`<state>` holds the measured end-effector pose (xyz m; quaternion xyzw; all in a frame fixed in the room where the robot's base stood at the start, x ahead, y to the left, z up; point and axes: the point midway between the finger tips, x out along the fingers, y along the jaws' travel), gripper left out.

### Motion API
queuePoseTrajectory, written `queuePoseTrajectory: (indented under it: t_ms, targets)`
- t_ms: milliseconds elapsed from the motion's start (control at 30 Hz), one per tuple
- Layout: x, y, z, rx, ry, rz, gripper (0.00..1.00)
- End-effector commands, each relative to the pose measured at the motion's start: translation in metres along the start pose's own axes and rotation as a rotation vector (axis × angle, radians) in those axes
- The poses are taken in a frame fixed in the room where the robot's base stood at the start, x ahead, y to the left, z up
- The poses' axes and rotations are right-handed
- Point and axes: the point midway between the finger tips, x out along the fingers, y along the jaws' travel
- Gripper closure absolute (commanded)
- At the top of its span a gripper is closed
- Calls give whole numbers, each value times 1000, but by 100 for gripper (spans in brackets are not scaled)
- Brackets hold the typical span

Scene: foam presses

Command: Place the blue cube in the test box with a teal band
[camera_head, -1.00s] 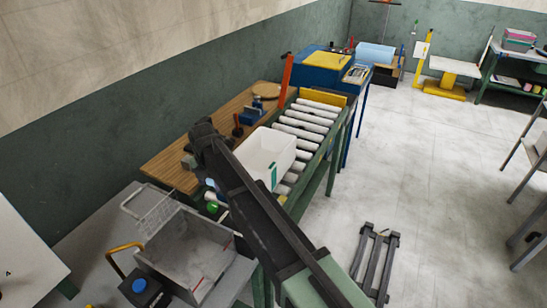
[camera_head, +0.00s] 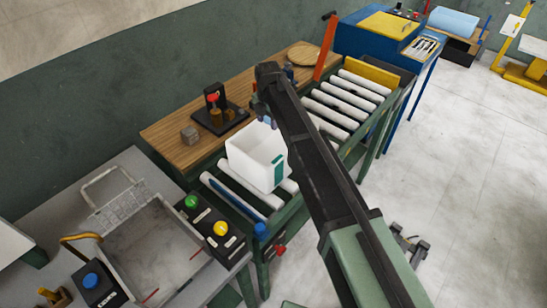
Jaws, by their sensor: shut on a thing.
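The test box (camera_head: 247,157) is a white open-topped box with a teal band (camera_head: 278,169) on its front right side. It stands on the near part of the roller conveyor. My gripper (camera_head: 263,112) hangs from the end of my dark arm, over the box's far rim in the picture. It is shut on a small bluish thing (camera_head: 268,120), which appears to be the blue cube. The fingers are small and partly hidden by my arm. I cannot tell the cube's exact height above the box. My arm also hides the box's right edge.
A green and a yellow button (camera_head: 221,228) are near the box. A grey tray (camera_head: 150,250) lies at front left. Rollers (camera_head: 345,105) beyond my arm are bare.

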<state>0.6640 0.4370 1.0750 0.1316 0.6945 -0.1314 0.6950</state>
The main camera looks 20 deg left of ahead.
Motion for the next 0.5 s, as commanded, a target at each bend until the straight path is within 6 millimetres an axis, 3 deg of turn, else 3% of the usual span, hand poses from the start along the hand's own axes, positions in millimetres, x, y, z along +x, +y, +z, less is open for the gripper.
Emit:
queuePoseTrajectory:
  t_ms: [33, 300, 400, 500]
  targets:
    - [35, 0, 0, 0, 0, 0, 70]
    - [123, 0, 0, 0, -1, 0, 70]
    - [131, 0, 0, 0, -1, 0, 70]
    - [128, 0, 0, 0, -1, 0, 70]
